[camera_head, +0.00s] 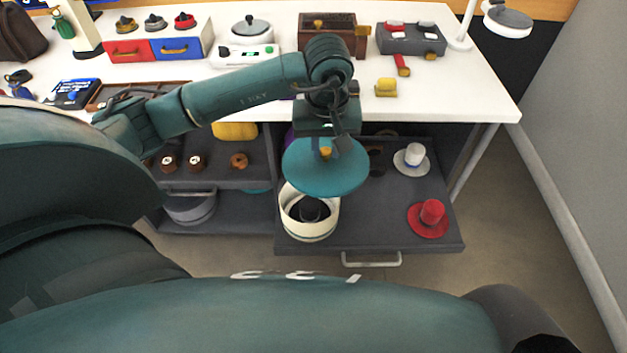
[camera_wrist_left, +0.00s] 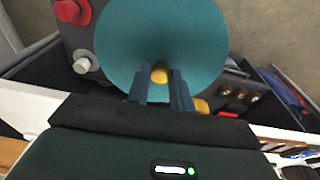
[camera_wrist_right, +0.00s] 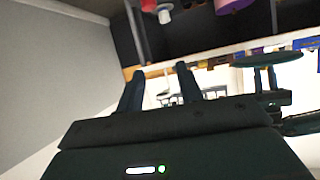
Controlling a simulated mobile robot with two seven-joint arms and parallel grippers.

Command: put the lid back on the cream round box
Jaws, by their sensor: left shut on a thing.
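The lid, a teal disc with a gold knob, shows in the head view (camera_head: 318,181), the left wrist view (camera_wrist_left: 160,38) and the right wrist view (camera_wrist_right: 268,59). My left gripper (camera_head: 326,150) is shut on the lid's knob, which sits between its fingertips in the left wrist view (camera_wrist_left: 160,78). The cream round box (camera_head: 309,227) stands open on the pulled-out drawer, with a black hat (camera_head: 312,209) inside. The lid is held above the box's back part and hides its far rim. My right gripper (camera_wrist_right: 159,86) is open and empty, seen only in the right wrist view.
The drawer (camera_head: 385,227) also holds a red hat (camera_head: 431,217) and a white hat (camera_head: 412,157) to the right of the box. The white table (camera_head: 440,95) stands behind and above it. A grey round box (camera_head: 190,207) sits on the lower shelf at left.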

